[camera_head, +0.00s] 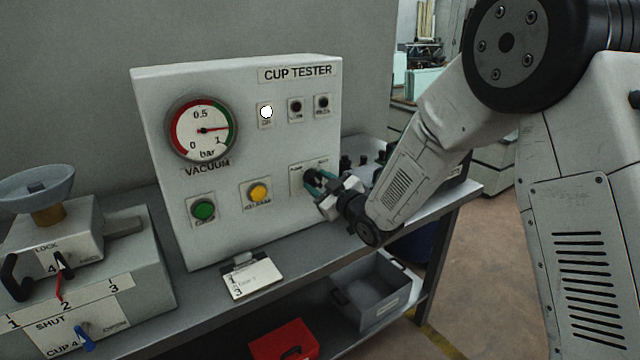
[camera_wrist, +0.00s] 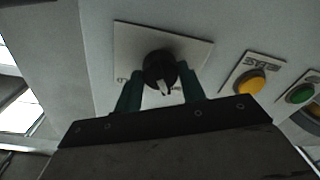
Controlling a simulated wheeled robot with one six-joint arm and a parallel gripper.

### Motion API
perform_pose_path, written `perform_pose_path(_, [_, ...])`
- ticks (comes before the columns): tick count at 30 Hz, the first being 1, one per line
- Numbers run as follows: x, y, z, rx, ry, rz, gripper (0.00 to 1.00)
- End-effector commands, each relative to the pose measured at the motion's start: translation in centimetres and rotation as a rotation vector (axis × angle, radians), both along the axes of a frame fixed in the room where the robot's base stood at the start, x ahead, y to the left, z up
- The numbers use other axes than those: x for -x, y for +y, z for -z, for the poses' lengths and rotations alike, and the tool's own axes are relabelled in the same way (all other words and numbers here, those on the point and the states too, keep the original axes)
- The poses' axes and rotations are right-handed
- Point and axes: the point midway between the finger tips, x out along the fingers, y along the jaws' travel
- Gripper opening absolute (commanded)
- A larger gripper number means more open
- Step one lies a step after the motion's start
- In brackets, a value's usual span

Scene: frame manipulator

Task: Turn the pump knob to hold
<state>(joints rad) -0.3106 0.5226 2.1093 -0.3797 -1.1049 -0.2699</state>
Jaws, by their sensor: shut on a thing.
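The pump knob (camera_wrist: 160,70) is a round black knob with a white pointer, on a pale label plate (camera_wrist: 126,42) of the white cup tester panel (camera_head: 250,145). In the wrist view its pointer is toward the bottom of the picture, slightly right. My gripper (camera_head: 318,180) is at the panel's lower right, with its teal fingers on both sides of the knob; it also shows in the wrist view (camera_wrist: 160,85). It is shut on the knob. In the head view the gripper hides most of the knob, and the label words are too small or covered to read surely.
A vacuum gauge (camera_head: 201,129) has its needle near 1. A white lamp (camera_head: 266,112) is lit. A green button (camera_head: 203,209) and a yellow button (camera_head: 258,193) sit left of the gripper. A card (camera_head: 252,280) lies in front. A lever box (camera_head: 90,290) stands left.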

Motion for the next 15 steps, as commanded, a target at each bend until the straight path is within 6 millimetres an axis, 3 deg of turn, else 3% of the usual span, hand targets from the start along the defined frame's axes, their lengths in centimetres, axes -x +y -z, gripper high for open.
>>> perform_pose_path(15, [0.09, 0.07, 0.17, -0.402, 0.273, 0.0, 0.17])
